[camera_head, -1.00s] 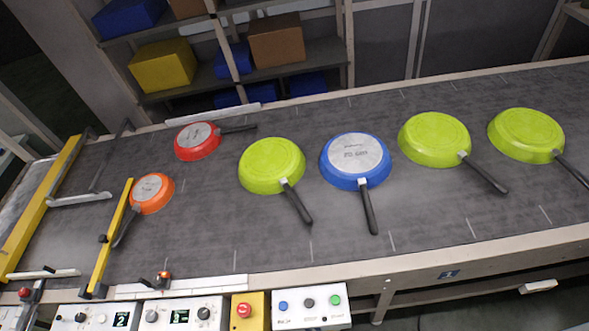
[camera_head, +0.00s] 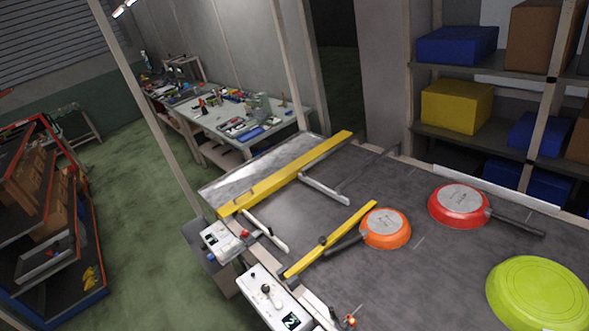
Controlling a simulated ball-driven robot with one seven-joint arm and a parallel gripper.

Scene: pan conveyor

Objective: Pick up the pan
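Several pans lie upside down on the grey conveyor belt (camera_head: 410,285). The orange pan (camera_head: 386,229) is nearest the belt's left end, and its dark handle reaches down-left to the yellow bar. The red pan (camera_head: 460,206) lies behind it to the right, its dark handle pointing right. A lime-green pan (camera_head: 538,294) is cut off by the right edge, lower right. My gripper is not in view, so I cannot see its fingers or whether it holds anything.
A yellow bar (camera_head: 330,240) and a longer yellow beam (camera_head: 290,175) cross the belt's left end. Control boxes (camera_head: 272,298) stand along the front edge. A workbench (camera_head: 235,125) stands behind, shelves with boxes (camera_head: 457,106) at right. Green floor (camera_head: 150,235) is open at left.

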